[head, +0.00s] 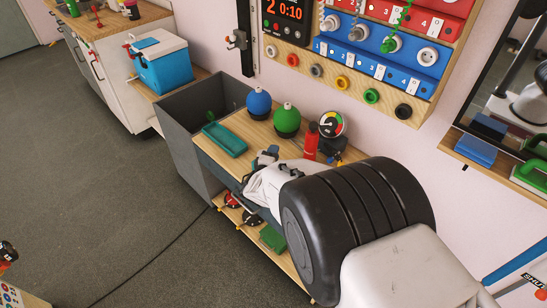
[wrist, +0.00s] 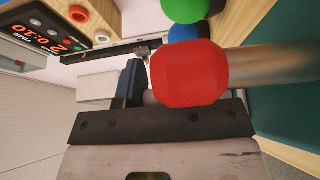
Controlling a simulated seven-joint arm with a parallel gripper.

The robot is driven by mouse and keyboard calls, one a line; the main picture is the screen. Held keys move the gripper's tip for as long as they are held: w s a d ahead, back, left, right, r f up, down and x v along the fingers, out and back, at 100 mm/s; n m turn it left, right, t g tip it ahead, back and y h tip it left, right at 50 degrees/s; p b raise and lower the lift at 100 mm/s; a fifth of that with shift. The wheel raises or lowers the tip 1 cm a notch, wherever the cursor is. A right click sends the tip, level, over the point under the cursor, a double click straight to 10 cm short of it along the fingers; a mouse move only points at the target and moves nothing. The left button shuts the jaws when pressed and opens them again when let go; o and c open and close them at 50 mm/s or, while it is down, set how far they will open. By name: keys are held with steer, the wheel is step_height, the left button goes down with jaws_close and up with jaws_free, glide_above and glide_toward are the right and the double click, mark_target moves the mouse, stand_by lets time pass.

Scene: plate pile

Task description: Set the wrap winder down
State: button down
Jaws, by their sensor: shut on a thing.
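The thing I take to be the wrap winder has a faceted red end (wrist: 188,73) and a smooth metal shaft running right in the wrist view, toward the bench. My gripper (head: 266,158) is shut on it, above the front part of the wooden bench. In the wrist view one dark finger shows just left of the red end; the other is hidden behind it. In the head view my gripper and arm hide most of the winder. I cannot tell whether its lower end touches the bench.
A teal tray (head: 225,139) lies left of my gripper. A blue ball-topped thing (head: 258,102), a green one (head: 287,120), a red bottle (head: 311,141) and a round gauge (head: 332,124) stand behind. A grey bin (head: 180,120) adjoins the bench's left end. Bare wood shows between the tray and gripper.

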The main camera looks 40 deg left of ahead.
steer(key=shift+f, duration=1.05)
steer(key=c, duration=0.8)
jaws_free()
steer(key=v, duration=1.2)
steer(key=shift+w, duration=0.1)
